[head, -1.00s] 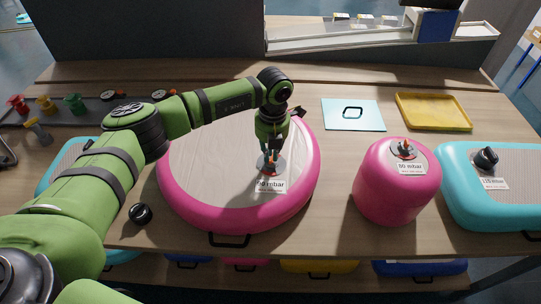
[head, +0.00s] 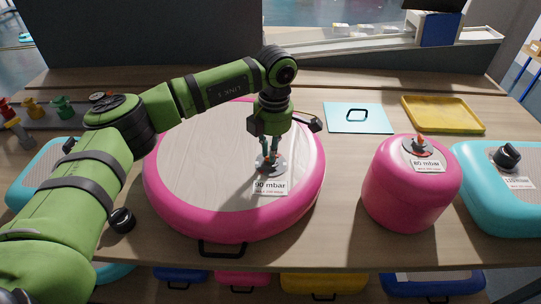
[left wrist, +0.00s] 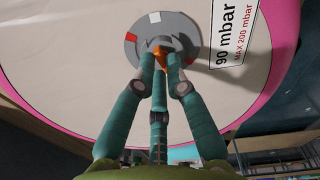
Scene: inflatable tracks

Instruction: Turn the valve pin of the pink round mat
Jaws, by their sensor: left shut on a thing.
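The pink round mat (head: 240,215) lies on the wooden table, with a pale top and a label reading 90 mbar (head: 270,187). Its grey valve disc (head: 281,169) is near the front of the top. In the left wrist view the disc (left wrist: 186,32) carries red and white marks, and an orange valve pin (left wrist: 161,48) shows at its middle. My left gripper (head: 269,162) points down over the valve, its fingers shut on the pin. The fingertips (left wrist: 160,58) hide most of the pin. My right gripper is not in view.
A pink cylinder (head: 405,200) marked 85 mbar with an orange pin stands to the right. Beyond it is a turquoise mat (head: 495,205) with a black cap. A light blue plate (head: 345,122) and yellow tray (head: 443,115) lie behind. A black cap (head: 122,220) lies at left.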

